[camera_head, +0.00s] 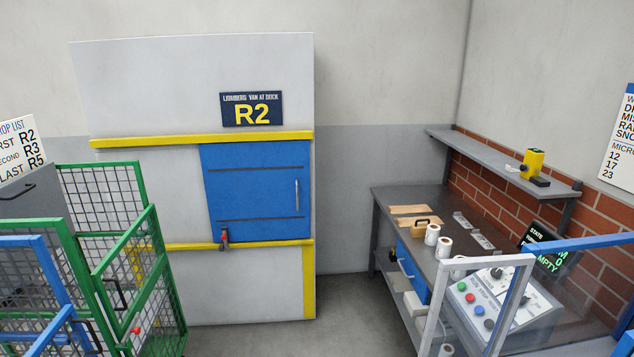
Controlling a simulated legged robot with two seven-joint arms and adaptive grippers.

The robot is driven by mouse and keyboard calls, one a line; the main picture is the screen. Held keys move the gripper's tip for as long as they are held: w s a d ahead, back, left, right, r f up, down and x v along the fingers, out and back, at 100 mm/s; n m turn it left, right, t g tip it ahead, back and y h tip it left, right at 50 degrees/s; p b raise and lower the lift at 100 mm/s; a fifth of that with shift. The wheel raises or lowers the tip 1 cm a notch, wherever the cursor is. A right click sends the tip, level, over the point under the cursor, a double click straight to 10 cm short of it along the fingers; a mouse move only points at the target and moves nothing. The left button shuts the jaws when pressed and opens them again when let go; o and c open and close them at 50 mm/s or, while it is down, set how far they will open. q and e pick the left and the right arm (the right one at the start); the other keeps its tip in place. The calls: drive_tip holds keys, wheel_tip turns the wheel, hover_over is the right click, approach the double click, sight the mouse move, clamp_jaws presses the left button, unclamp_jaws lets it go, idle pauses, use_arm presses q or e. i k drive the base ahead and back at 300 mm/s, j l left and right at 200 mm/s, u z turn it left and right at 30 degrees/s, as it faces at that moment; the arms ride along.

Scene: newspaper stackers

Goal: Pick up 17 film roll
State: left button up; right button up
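White rolls stand on the grey workbench (404,199) at the right. One roll (432,234) is at the back, a second roll (444,247) is just in front of it, and a third roll (458,267) is nearer, partly hidden by a grey frame. Any numbers on the rolls are too small to read, so I cannot tell which is 17. A wall sign (619,140) at the right edge lists 12, 17 and 23. Neither of my grippers is in view.
A control panel (497,309) with coloured buttons and a clear screen with grey and blue framing (579,242) stand at the front right. Green mesh cages (127,245) fill the left. Open floor (340,305) lies between, before the R2 dock's blue door (257,190).

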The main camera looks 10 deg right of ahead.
sight(433, 231)
drive_tip(key=i+j, duration=0.1)
drive_tip(key=i, duration=2)
